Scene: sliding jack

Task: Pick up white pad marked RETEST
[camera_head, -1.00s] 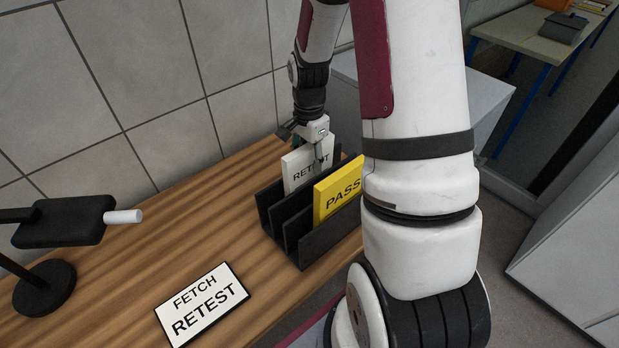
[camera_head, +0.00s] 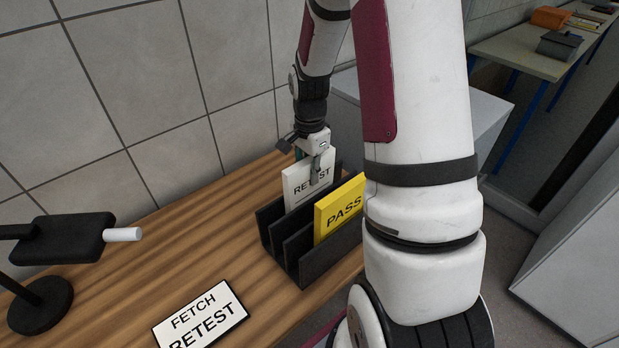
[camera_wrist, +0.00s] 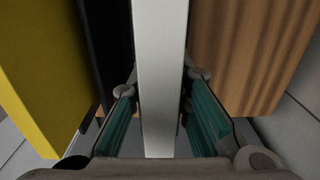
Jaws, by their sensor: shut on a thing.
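The white pad marked RETEST (camera_head: 298,190) stands upright in the rear slot of the black rack (camera_head: 318,262), with its lower part hidden behind the rack's dividers. My gripper (camera_head: 317,168) is shut on the pad's upper part, one finger showing across its printed face. In the wrist view the pad (camera_wrist: 161,60) runs edge-on between the two teal-lined fingers (camera_wrist: 160,105). I cannot tell whether the pad's lower edge touches the rack floor.
A yellow pad marked PASS (camera_head: 341,210) stands in a slot in front. A FETCH RETEST sign (camera_head: 202,315) lies on the wooden table (camera_head: 190,240). A black stand with a white-tipped arm (camera_head: 60,240) is at left. The tiled wall (camera_head: 150,80) is close behind.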

